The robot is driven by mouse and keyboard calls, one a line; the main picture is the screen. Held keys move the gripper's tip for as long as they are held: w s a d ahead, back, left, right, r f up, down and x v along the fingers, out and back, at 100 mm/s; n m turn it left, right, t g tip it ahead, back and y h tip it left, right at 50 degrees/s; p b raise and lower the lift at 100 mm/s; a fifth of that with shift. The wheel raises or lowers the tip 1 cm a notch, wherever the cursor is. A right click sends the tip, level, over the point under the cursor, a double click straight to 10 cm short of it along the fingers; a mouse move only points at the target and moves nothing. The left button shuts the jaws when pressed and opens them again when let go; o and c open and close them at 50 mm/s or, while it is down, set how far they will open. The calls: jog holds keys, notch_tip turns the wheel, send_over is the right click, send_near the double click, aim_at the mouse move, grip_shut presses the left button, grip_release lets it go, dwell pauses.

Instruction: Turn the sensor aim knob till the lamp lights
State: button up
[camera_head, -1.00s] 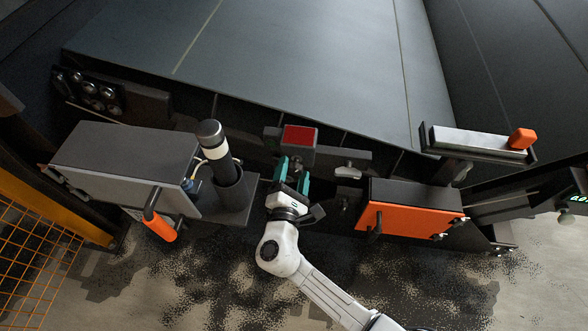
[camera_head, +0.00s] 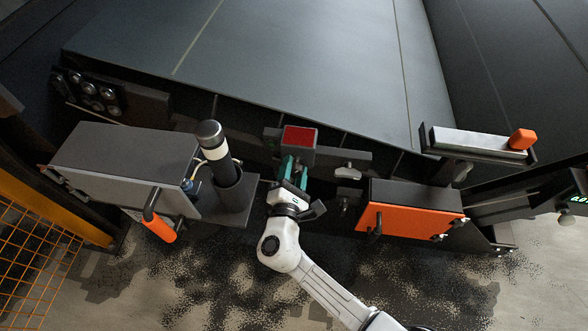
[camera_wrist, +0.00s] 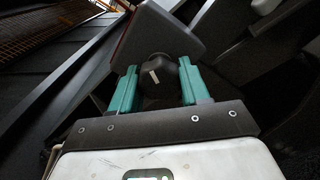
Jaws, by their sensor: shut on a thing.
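The sensor is a dark box with a red face (camera_head: 300,136), standing at the lower edge of the large dark sloping panel. Its underside shows in the wrist view as a dark block (camera_wrist: 150,38). A round black knob (camera_wrist: 161,70) with a pale pointer mark sticks out of it towards me. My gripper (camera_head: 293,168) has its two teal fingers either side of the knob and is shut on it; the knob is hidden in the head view. I cannot pick out a lit lamp in either view.
A grey box (camera_head: 125,160) with an orange-gripped handle (camera_head: 160,226) and a black post with a white band (camera_head: 215,150) stand left of my gripper. An orange-fronted box (camera_head: 408,220) stands right. A tray with an orange block (camera_head: 522,138) is farther right.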

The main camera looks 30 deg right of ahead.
jog(key=shift+f+m+b, duration=0.3)
jog(key=shift+m+b, duration=0.1)
jog(key=shift+b, duration=0.55)
jog(key=shift+c, duration=0.2)
jog(key=shift+m+b, duration=0.6)
jog(key=shift+b, duration=0.1)
jog(key=shift+r+m, duration=0.25)
jog(key=shift+m, duration=0.05)
jog(key=o, duration=1)
jog(key=shift+o, duration=0.2)
jog(key=v, duration=1.1)
jog(key=shift+p, duration=0.35)
jog(key=shift+w, duration=0.1)
